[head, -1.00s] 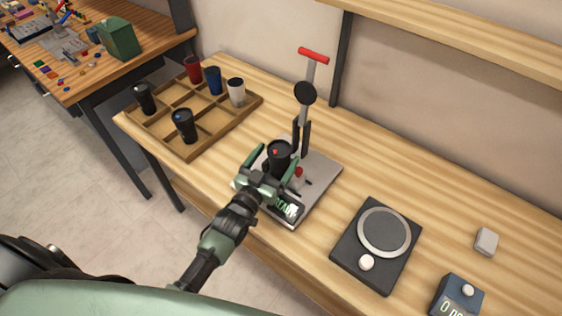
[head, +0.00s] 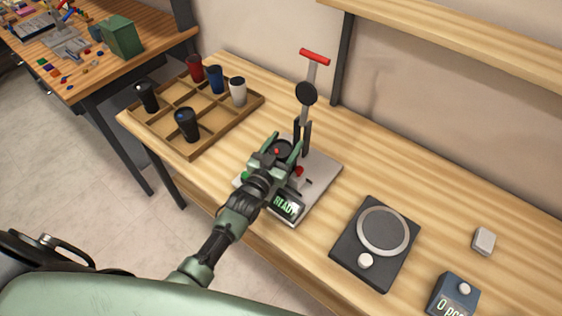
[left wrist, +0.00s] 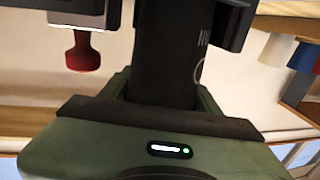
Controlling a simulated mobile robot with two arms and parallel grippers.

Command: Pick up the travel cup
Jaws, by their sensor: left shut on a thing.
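A black travel cup (head: 283,148) is on the grey base of the laser marker (head: 318,183), below its upright post with the red handle. My left gripper (head: 277,158) is shut on the cup, with its green fingers on both sides. In the left wrist view the dark cup body (left wrist: 168,55) rises between the fingers, with faint light markings on its side. The gripper hides the cup's lower part in the head view, so I cannot tell whether it touches the base. My right gripper is out of view.
A wooden divided tray (head: 218,122) holds several cups at the back left. The marker's red knob (head: 299,171) is close to the gripper. A black scale-like device (head: 345,248) and a blue display box (head: 455,296) stand to the right. A wooden shelf (head: 470,40) runs along the wall.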

